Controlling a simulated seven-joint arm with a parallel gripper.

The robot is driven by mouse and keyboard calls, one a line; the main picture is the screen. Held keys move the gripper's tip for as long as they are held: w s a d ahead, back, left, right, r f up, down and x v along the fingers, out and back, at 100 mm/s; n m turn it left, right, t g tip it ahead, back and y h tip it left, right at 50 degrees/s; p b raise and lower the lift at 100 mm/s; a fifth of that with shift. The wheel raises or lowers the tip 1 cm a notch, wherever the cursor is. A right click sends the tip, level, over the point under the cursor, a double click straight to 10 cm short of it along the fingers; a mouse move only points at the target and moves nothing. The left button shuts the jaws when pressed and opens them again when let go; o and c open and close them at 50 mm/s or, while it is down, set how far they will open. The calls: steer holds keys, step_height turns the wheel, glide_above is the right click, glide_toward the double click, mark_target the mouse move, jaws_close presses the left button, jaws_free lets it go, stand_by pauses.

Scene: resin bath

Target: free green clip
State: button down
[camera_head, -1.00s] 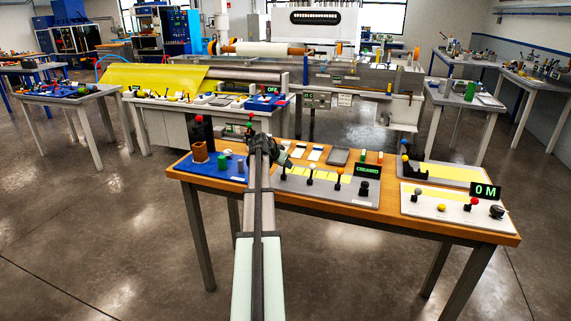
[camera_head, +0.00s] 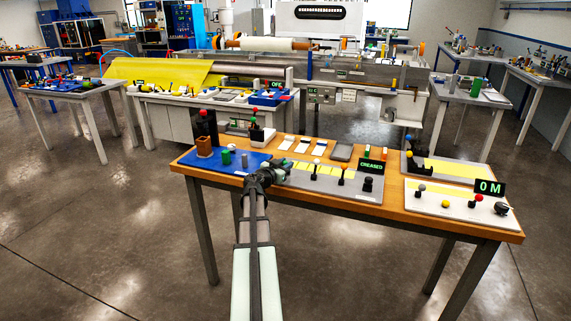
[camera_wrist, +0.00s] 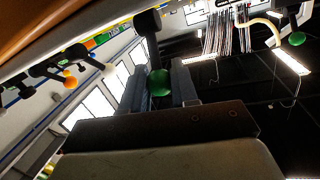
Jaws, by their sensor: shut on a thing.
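My gripper (camera_head: 274,173) is at the left end of a grey lever panel (camera_head: 330,190) on the wooden table. In the wrist view its two fingers stand either side of a round green knob (camera_wrist: 159,83), and it is shut on that knob. In the head view the gripper hides the knob. I cannot tell which thing is the green clip. A small green piece (camera_head: 381,153) shows behind the "CREASED" display (camera_head: 371,166).
Levers with a white knob (camera_head: 316,163) and an orange-red knob (camera_head: 342,167) stand right of my gripper. A white panel (camera_head: 455,207) with the "0 M" display (camera_head: 489,187) lies at the right.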

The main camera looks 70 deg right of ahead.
steer(key=shift+a+f+h, duration=0.15)
steer(key=shift+a+h, duration=0.05)
steer(key=shift+h, duration=0.2)
steer(key=shift+a, duration=0.1)
stand_by(0.4)
steer(key=c, duration=0.9)
jaws_free()
steer(key=w+a, duration=0.1)
steer(key=a, duration=0.8)
steer(key=w+a, duration=0.1)
steer(key=a, duration=0.3)
steer(key=shift+w+a+f, duration=0.2)
steer(key=shift+w+a, duration=0.1)
steer(key=shift+w, duration=0.05)
